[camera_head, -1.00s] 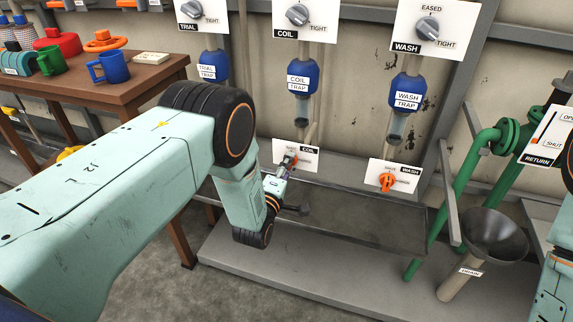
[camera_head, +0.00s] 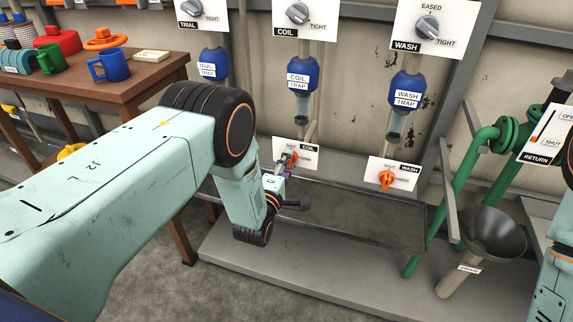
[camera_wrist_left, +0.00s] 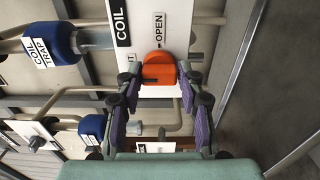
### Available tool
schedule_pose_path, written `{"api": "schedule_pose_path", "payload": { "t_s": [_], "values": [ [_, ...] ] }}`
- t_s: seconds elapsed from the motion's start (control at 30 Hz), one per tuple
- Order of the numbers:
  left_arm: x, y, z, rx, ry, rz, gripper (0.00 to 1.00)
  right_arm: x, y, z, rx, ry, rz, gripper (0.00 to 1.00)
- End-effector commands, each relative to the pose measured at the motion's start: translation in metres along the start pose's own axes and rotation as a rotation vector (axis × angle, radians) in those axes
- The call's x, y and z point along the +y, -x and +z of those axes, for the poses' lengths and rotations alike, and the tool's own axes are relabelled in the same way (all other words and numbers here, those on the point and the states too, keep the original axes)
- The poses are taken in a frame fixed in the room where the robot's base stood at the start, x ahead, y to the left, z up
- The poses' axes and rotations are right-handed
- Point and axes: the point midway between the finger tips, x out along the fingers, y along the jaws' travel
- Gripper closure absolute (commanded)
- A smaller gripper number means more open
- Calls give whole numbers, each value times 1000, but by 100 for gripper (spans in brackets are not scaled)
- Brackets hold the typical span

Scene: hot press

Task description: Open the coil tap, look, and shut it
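The coil tap is an orange handle (camera_wrist_left: 159,69) on a white plate marked COIL and OPEN (camera_wrist_left: 172,25) in the left wrist view. In the head view its small coil plate (camera_head: 305,160) is partly hidden by my left gripper (camera_head: 288,163). In the wrist view my left gripper (camera_wrist_left: 158,82) has its fingers apart, one on each side of the handle, with the tips close to it. I cannot tell whether they touch it. The blue coil trap (camera_head: 302,75) hangs above the tap. My right gripper is out of view.
The wash tap (camera_head: 387,180) is to the right, above a grey metal tray (camera_head: 370,228). A drain funnel (camera_head: 492,232) and green pipes (camera_head: 460,180) stand further right. A wooden table (camera_head: 125,88) with mugs is at the left.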

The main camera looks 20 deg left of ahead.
Motion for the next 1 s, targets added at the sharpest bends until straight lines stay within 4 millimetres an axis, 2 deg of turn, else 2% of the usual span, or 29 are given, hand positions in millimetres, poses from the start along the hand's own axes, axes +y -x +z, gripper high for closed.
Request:
{"api": "schedule_pose_path", "payload": {
  "t_s": [0.03, 0.23, 0.57, 0.77, 1.0],
  "values": [
    [-1, 1, 0, 0, 0, -3, 57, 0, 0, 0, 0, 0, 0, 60],
    [0, 0, 0, 0, -1, 0, 41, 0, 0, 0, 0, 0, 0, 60],
    [0, 2, 0, 1, -2, 1, 41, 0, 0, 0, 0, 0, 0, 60],
    [0, 25, 0, 0, -2, -2, 41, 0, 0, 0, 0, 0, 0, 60],
    [-1, 72, 0, 0, -3, -4, 41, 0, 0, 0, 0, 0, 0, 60]
  ]
}}
